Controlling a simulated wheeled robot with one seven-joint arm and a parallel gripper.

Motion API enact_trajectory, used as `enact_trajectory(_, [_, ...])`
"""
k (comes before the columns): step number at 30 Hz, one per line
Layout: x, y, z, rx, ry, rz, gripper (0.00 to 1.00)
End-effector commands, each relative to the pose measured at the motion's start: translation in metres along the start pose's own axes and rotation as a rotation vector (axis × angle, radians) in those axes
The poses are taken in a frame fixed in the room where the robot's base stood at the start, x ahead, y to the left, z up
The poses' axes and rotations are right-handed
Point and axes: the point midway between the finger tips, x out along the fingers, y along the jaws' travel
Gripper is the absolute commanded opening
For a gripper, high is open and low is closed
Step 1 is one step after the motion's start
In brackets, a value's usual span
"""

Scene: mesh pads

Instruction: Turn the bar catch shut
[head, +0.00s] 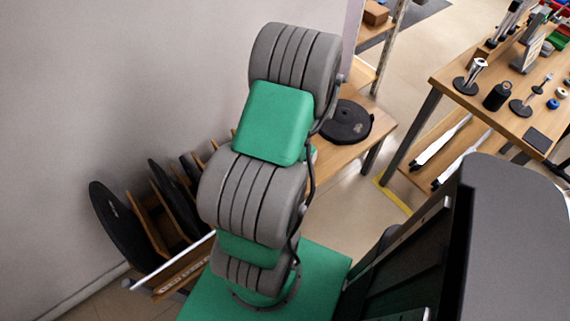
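I cannot make out a bar catch in the head view. My green and grey arm rises through the middle of the picture and hides part of what stands behind it. My gripper does not show. A large dark grey housing (510,230) with a rounded top stands at the right. Its left side has dark panels and light metal edges, but no catch can be told there.
A wooden rack (182,268) holds black round pads (117,226) on edge by the left wall. A black disc (346,122) lies on a wooden bench (378,112) behind my arm. A workbench (440,82) with small tools stands upper right. Some floor between the benches is clear.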

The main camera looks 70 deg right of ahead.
Motion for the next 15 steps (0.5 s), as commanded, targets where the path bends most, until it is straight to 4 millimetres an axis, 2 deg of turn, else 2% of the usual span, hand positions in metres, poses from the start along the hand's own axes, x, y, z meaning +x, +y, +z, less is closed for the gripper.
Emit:
enact_trajectory(14, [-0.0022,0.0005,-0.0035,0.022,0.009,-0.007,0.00])
enact_trajectory(15, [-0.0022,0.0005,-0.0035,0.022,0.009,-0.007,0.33])
